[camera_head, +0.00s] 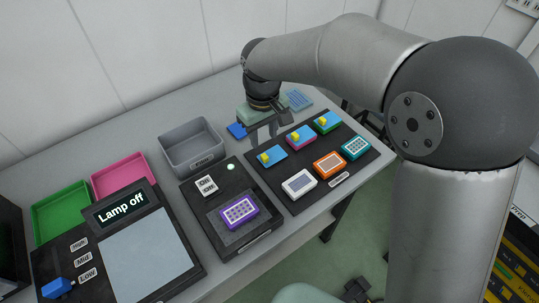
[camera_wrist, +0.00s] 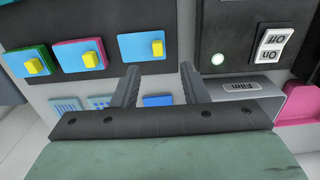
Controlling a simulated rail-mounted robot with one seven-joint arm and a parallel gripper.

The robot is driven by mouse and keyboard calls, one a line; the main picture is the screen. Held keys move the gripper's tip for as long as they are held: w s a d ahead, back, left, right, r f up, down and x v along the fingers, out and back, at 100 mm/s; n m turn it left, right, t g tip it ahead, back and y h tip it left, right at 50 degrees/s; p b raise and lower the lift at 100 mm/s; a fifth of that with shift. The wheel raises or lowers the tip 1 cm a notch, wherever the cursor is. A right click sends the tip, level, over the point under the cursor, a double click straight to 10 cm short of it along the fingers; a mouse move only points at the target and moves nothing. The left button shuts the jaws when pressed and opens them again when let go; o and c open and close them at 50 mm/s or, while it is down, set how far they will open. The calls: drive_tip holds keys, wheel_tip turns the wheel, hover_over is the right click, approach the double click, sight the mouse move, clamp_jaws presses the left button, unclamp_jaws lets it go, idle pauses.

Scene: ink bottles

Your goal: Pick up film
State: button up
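Small flat blue pieces that look like film lie on the table behind the dark panel. In the wrist view I see a striped light blue one (camera_wrist: 66,105), a patterned light blue one (camera_wrist: 101,102) and a plain blue one (camera_wrist: 158,100), each partly hidden by my gripper's body. In the head view a light blue piece (camera_head: 298,99) lies right of my gripper and a blue piece (camera_head: 237,130) lies left of it. My gripper (camera_wrist: 160,78) is open and empty, pointing down above the table (camera_head: 153,119); it also shows in the head view (camera_head: 262,133).
A dark panel (camera_head: 325,192) holds several colored blocks, three with blue tops and yellow knobs. A grey bin (camera_head: 193,148) labelled "Film" stands left, beside pink (camera_head: 122,174) and green (camera_head: 60,210) trays. A purple patterned block (camera_head: 238,211) sits on the switch panel. A display reads "Lamp off" (camera_head: 121,207).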

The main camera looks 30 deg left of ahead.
sight(265, 156)
drive_tip(key=f, duration=0.8)
drive_tip(key=shift+w+a+f+p, duration=0.1)
drive_tip(key=shift+w+f+p, duration=0.2)
drive_tip(key=shift+p, duration=0.1)
clamp_jaws()
